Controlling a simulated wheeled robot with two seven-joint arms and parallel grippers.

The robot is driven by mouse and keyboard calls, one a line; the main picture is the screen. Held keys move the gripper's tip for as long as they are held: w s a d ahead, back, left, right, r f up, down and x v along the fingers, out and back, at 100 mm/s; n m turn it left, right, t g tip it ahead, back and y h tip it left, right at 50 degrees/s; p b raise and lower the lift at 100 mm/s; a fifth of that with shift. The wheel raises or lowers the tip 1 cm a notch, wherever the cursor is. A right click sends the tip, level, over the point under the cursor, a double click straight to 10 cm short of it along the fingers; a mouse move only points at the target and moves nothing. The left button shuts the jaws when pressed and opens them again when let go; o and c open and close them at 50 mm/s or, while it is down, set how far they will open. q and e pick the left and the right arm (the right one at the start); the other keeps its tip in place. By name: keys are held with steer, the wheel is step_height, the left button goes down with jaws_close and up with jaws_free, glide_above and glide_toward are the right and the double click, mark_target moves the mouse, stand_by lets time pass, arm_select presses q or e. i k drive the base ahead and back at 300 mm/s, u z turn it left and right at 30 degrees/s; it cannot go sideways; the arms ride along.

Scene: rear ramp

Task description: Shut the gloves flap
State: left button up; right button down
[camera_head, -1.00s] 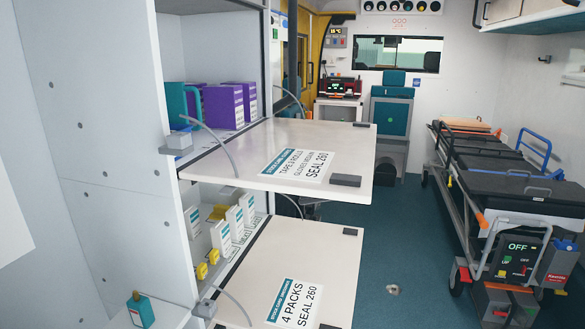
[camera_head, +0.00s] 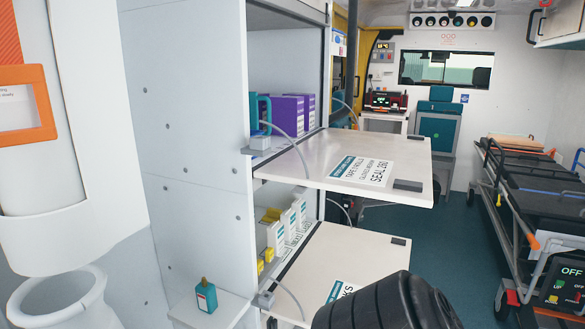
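The upper flap (camera_head: 290,172), whose label (camera_head: 361,170) reads tape 3 rolls, gloves medium, seal 260, is open. It lies about level, sticking out from the cabinet (camera_head: 195,140), with a dark catch (camera_head: 408,186) near its outer corner. A grey cord (camera_head: 288,139) runs from the cabinet side to it. Purple boxes (camera_head: 290,112) and a teal item (camera_head: 264,110) stand in the compartment behind it. Neither gripper shows clearly. A dark ribbed rounded part (camera_head: 388,303) at the bottom edge may be mine; it covers part of the lower flap.
The lower flap (camera_head: 335,255) is also open below. A small teal bottle (camera_head: 206,296) stands on a white ledge (camera_head: 225,312). White fittings (camera_head: 60,150) fill the left side. A stretcher (camera_head: 535,205) stands at right; blue floor (camera_head: 455,240) lies clear between.

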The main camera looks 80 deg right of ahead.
mark_target(397, 168)
steer(key=u, duration=0.05)
steer(key=k, duration=0.9)
steer(key=z, duration=0.2)
